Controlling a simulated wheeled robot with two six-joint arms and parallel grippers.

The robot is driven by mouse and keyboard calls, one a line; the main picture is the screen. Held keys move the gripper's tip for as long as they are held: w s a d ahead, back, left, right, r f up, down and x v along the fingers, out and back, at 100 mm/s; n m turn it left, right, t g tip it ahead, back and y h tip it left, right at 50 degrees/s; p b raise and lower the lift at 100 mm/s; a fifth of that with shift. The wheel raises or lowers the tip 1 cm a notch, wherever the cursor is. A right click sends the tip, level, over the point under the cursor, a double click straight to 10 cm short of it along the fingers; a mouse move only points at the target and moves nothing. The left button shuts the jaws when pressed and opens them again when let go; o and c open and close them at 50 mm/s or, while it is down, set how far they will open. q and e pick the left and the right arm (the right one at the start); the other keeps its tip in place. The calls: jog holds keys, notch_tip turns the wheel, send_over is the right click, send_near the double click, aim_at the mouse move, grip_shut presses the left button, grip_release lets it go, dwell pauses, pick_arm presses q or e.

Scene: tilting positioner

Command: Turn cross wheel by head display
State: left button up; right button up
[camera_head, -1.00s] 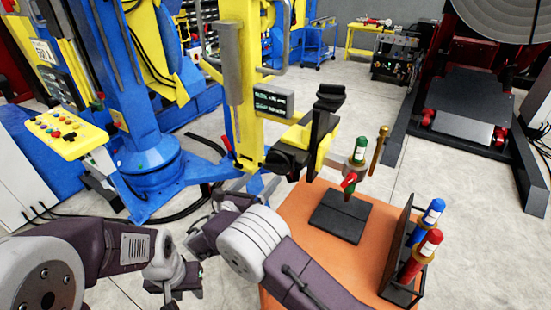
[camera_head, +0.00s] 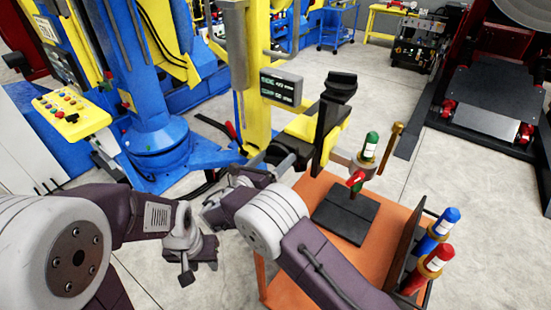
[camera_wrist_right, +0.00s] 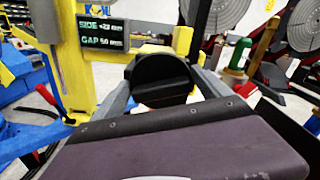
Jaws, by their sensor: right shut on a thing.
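The head display (camera_head: 281,87) is a dark box with green text on the yellow column; the right wrist view shows it closer (camera_wrist_right: 104,33), reading SIDE and GAP 50 mm. My right gripper (camera_head: 279,166) is at the dark hub of the cross wheel (camera_head: 275,154), below the display. It is shut on the wheel, which is mostly hidden by my gripper and wrist. In the right wrist view, grey bars flank a black rounded part (camera_wrist_right: 160,78). My left gripper (camera_head: 188,272) hangs low, away from the machine; its finger opening is unclear.
An orange table (camera_head: 283,262) carries a black plate (camera_head: 345,214), a green-capped tool (camera_head: 370,147) and a rack with blue (camera_head: 440,230) and red (camera_head: 435,265) tools. A yellow button panel (camera_head: 70,113) stands left.

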jog(key=shift+d+f+m+b, duration=0.1)
jog(key=shift+f+m+b, duration=0.15)
jog(key=shift+m+b, duration=0.7)
jog(key=m+b, duration=0.5)
jog(key=b, duration=0.2)
jog(key=m+b, duration=0.6)
jog(key=b, duration=0.1)
jog(key=shift+s+d+f, duration=0.1)
jog(key=shift+d+f, duration=0.05)
jog(key=shift+d, duration=0.05)
jog(key=m+b, duration=0.2)
jog(key=shift+b, duration=0.35)
jog(key=shift+r+m+b, duration=0.25)
jog(key=shift+m+b, duration=0.1)
jog(key=shift+m, duration=0.2)
jog(key=shift+r, duration=0.1)
jog(key=o, duration=1.1)
jog(key=shift+c, duration=0.2)
jog(key=shift+w+d+f, duration=0.1)
jog(key=shift+w+f, duration=0.1)
jog(key=shift+w, duration=0.1)
jog(key=shift+s, duration=0.15)
